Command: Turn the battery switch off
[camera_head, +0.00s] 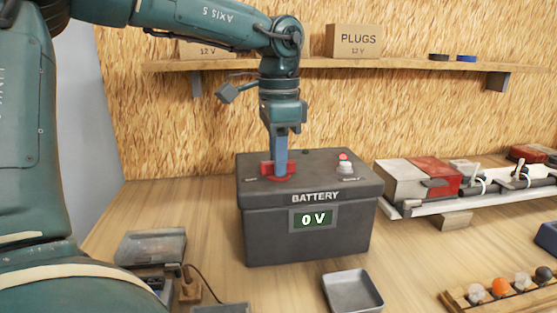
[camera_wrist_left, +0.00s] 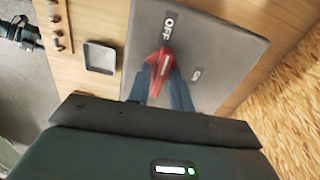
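The battery (camera_head: 308,240) is a dark grey box on the bench, and its display (camera_head: 313,218) reads 0 V. The red battery switch (camera_head: 267,168) is on the left of its top. My left gripper (camera_head: 279,170) points down onto the switch. Its blue fingers (camera_wrist_left: 164,83) stand on both sides of the handle and appear shut on it, hiding part of it. My right gripper is not in view.
A red-topped post (camera_head: 345,164) stands on the battery's right side. A metal tray (camera_head: 352,291) lies in front. A rail with red and white blocks (camera_head: 432,176) is at the right, with a rack of coloured balls (camera_head: 500,288) nearer. A shelf (camera_head: 400,64) spans the back wall.

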